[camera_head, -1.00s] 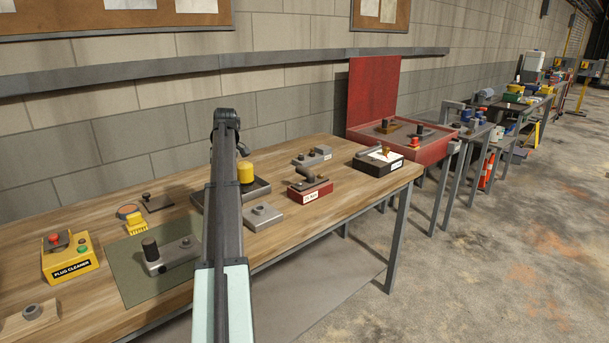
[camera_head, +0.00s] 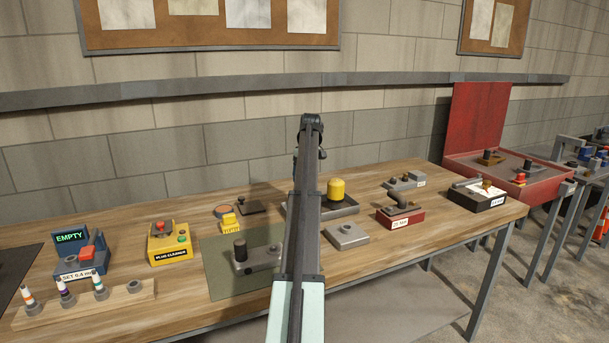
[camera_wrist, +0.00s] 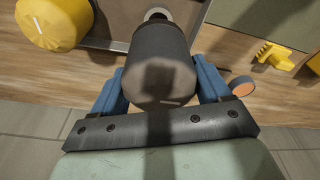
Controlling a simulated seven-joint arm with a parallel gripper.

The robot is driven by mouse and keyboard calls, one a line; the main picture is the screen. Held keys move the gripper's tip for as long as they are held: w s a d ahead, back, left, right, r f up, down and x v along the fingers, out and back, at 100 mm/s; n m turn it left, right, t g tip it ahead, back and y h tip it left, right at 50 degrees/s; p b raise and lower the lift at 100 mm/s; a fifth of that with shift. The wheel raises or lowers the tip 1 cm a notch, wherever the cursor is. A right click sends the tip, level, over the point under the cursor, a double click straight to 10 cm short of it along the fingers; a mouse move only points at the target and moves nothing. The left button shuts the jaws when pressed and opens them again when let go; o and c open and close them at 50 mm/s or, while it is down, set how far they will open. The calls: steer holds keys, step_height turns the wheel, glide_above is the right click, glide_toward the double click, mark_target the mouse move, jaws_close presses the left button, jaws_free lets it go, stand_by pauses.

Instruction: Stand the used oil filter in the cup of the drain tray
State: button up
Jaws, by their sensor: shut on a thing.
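A dark grey cylinder, which looks like the used oil filter (camera_wrist: 160,65), is held between the blue fingers of my gripper (camera_wrist: 160,88) in the wrist view. The gripper is shut on it. In the head view my arm hides the gripper and the held filter. The grey drain tray (camera_head: 345,209) stands on the bench behind my arm, partly covered by it. It also shows beyond the filter in the wrist view (camera_wrist: 112,18). A pale round rim (camera_wrist: 157,14) shows just past the filter's far end; I cannot tell if it is the cup.
A yellow cylinder (camera_head: 336,190) stands at the tray. A grey block with a dark post (camera_head: 258,259) sits on a green mat (camera_head: 222,281) left of my arm. A yellow comb-like piece (camera_head: 229,222), a plug cleaner (camera_head: 170,243) and a grey plate (camera_head: 347,236) stand nearby.

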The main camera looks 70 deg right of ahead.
steer(key=shift+f, duration=0.3)
steer(key=shift+f, duration=3.25)
steer(key=o, duration=1.1)
steer(key=shift+f, duration=0.1)
steer(key=r, duration=0.4)
steer(key=s+r, duration=0.1)
steer(key=r, duration=0.4)
steer(key=s+a+r, duration=0.1)
steer(key=r, duration=0.3)
steer(key=shift+r, duration=0.35)
